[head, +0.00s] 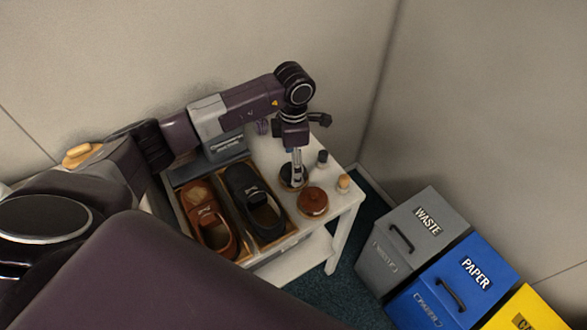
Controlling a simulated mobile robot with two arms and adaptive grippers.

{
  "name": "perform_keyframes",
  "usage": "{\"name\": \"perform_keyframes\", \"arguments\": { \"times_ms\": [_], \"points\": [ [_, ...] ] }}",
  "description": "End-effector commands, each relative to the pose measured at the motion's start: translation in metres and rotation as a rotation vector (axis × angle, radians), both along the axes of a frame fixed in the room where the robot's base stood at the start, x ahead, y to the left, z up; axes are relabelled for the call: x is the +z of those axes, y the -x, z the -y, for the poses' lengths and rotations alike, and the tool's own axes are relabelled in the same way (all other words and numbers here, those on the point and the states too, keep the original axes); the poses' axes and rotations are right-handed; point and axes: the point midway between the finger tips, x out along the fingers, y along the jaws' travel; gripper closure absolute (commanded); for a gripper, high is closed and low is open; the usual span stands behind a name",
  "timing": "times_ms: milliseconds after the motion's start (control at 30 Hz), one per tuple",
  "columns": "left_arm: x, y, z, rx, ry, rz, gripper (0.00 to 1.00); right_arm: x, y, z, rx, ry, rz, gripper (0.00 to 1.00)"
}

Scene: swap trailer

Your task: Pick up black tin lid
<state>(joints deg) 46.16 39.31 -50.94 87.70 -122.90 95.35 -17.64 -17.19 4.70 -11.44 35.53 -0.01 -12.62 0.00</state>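A round black tin (285,182) sits on the white table, partly hidden by my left gripper (298,180). The lid is dark on top, and I cannot make out where it parts from the tin. My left gripper points down from above, with its fingertips at the black tin. The fingers look close together, but their gap and any grip on the lid cannot be told at this size. My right gripper is not in view.
A brown round tin (313,201) stands close by, with a black-capped bottle (322,159) and a tan-capped bottle (343,184). Bins labelled waste (404,212) and paper (487,255) stand right.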

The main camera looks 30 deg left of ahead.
Motion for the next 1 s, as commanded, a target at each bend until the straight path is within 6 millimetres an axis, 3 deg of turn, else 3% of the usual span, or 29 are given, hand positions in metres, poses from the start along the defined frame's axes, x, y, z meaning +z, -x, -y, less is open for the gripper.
{"name": "perform_keyframes", "arguments": {
  "times_ms": [133, 367, 733, 1000],
  "points": [
    [-0.013, 0.001, 0.001, -0.002, 0.001, -0.001, 0.25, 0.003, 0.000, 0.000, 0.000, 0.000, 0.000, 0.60],
    [-0.015, 0.001, 0.001, -0.002, 0.001, 0.001, 0.25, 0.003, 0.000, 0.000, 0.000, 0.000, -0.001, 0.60],
    [-0.015, 0.001, 0.000, -0.002, 0.001, 0.000, 0.65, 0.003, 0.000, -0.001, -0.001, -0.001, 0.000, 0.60],
    [-0.017, 0.002, 0.000, -0.001, -0.001, -0.003, 0.83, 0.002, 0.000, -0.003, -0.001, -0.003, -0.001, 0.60]
  ]
}}
